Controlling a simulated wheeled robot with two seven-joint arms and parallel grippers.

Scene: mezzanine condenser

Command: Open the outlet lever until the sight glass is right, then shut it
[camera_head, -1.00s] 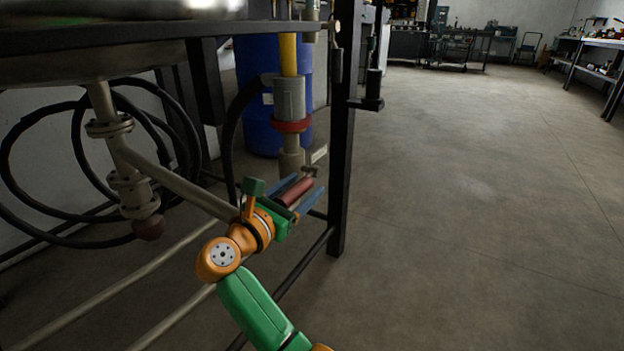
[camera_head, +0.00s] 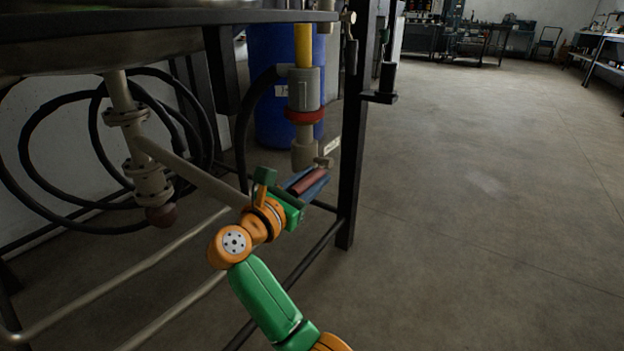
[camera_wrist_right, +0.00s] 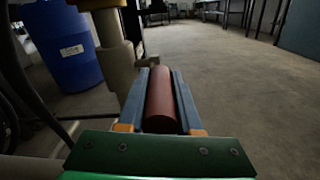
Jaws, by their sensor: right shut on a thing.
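The outlet lever's red-brown grip (camera_head: 308,182) sticks out low beside the outlet pipe, under the bench frame. My right gripper (camera_head: 316,181) is shut on it, one blue finger along each side. The wrist view shows the same grip (camera_wrist_right: 161,100) lying lengthwise between the fingers. Above it, a grey fitting with a red collar (camera_head: 304,116) stands upright. A yellow tube (camera_head: 303,45), which looks like the sight glass, rises from it; its upper part is cut off by the frame's top edge. My left gripper is not in view.
A black upright post (camera_head: 352,130) stands just right of my right gripper. A blue drum (camera_head: 270,90) and coiled black hoses (camera_head: 60,110) are behind. A slanting pipe (camera_head: 190,172) runs close to my wrist. The floor to the right is clear.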

